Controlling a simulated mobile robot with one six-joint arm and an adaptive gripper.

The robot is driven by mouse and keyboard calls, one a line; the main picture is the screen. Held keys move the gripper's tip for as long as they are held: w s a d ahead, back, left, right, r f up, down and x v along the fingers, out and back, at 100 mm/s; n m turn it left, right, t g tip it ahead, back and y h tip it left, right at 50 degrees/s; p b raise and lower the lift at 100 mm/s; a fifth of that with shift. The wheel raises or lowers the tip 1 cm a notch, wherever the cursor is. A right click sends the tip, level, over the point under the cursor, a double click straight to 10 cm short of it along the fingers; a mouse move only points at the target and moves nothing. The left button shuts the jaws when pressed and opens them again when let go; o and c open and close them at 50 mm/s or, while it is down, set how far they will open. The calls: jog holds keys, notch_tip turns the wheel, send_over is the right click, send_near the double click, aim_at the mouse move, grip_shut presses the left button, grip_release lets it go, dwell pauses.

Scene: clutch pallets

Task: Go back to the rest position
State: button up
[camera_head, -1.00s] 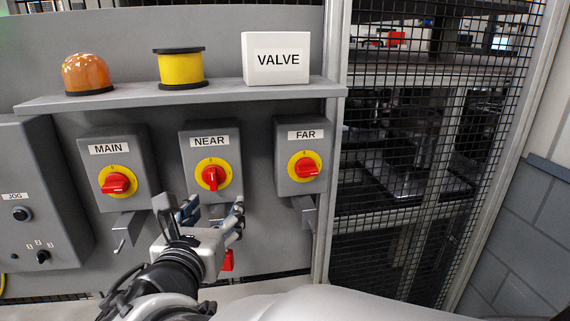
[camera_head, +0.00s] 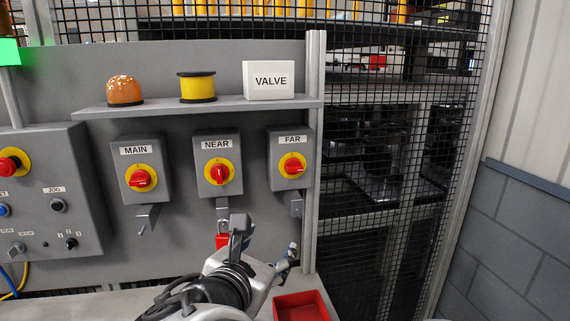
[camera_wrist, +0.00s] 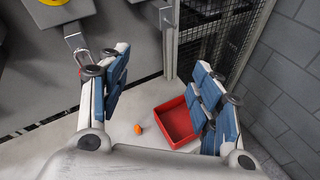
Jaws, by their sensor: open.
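My gripper (camera_head: 264,245) is open and empty in the head view, below the NEAR switch box and to its right. In the wrist view its two blue-padded fingers (camera_wrist: 160,82) stand wide apart with nothing between them. The NEAR switch (camera_head: 218,172) has its red handle upright. The MAIN switch (camera_head: 141,179) and the FAR switch (camera_head: 292,165) have their handles turned nearer to level. A red object (camera_head: 222,241), perhaps a padlock, shows below the NEAR box, partly hidden by my gripper.
A red bin (camera_head: 301,307) stands low at the front right; a small orange object (camera_wrist: 138,129) lies beside it. A shelf (camera_head: 200,107) carries an orange lamp, a yellow spool and a VALVE box. Wire mesh (camera_head: 400,150) and a block wall (camera_head: 520,235) bound the right.

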jog(key=s+d+f+m+g+h, duration=0.1)
jog(key=s+d+f+m+g, duration=0.4)
jog(key=d+m, duration=0.4)
jog(key=s+d+f+m+g+h, duration=0.1)
jog(key=s+d+f+m+g, duration=0.15)
jog(key=s+d+m, duration=0.7)
jog(key=s+f+m+g+y, duration=0.2)
jog(key=s+m+y, duration=0.3)
jog(key=s+m, duration=0.3)
jog(key=a+f+m, duration=0.1)
jog(key=m, duration=0.2)
jog(key=shift+f, duration=0.4)
